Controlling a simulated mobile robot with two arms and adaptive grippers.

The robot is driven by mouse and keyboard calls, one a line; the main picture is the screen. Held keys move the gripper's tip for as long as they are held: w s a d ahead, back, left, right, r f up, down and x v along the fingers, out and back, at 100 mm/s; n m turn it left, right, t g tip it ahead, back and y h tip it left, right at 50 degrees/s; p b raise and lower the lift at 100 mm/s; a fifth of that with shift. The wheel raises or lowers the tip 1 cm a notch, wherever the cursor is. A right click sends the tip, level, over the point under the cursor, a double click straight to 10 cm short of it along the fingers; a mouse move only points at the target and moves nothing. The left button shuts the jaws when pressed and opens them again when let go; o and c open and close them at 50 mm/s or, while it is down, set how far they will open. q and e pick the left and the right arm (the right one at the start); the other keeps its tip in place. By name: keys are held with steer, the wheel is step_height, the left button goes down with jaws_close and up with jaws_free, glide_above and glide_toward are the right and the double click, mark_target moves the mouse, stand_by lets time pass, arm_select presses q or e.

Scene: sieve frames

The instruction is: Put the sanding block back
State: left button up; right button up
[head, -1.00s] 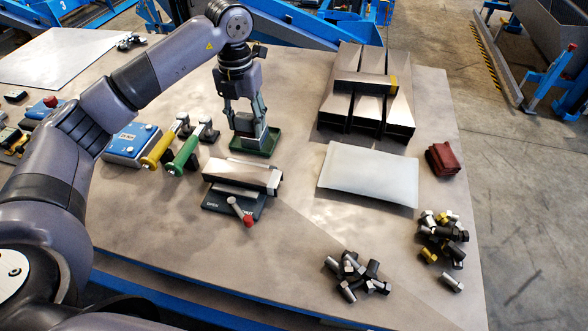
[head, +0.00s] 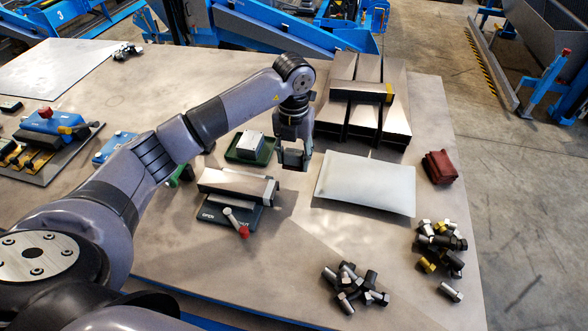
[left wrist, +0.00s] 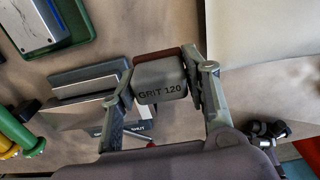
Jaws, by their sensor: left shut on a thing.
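My left gripper (head: 292,158) is shut on the sanding block (left wrist: 160,88), a grey block marked "GRIT 120" with a reddish-brown edge. In the head view the fingers mostly hide it. The gripper is over the table, between the green tray (head: 232,157) and the pale sheet (head: 365,185). A block with a light top (head: 251,145) sits in the tray; both also show at the upper left of the left wrist view. My right gripper is not in view.
A metal-bar fixture (head: 235,184) with a red-knobbed lever (head: 243,232) stands in front of the tray. Box-section tubes (head: 365,95) are stacked behind. Bolts lie in two piles (head: 355,285) (head: 440,245). A red-brown folded item (head: 440,167) is at right.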

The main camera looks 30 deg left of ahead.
mark_target(294, 183)
arm_select(q)
step_height(294, 183, down, 6)
steer(key=shift+f+p, duration=0.1)
steer(key=shift+p, duration=0.6)
steer(key=shift+f, duration=0.15)
steer(key=shift+f, duration=0.25)
steer(key=o, duration=1.1)
steer(key=shift+r, duration=0.1)
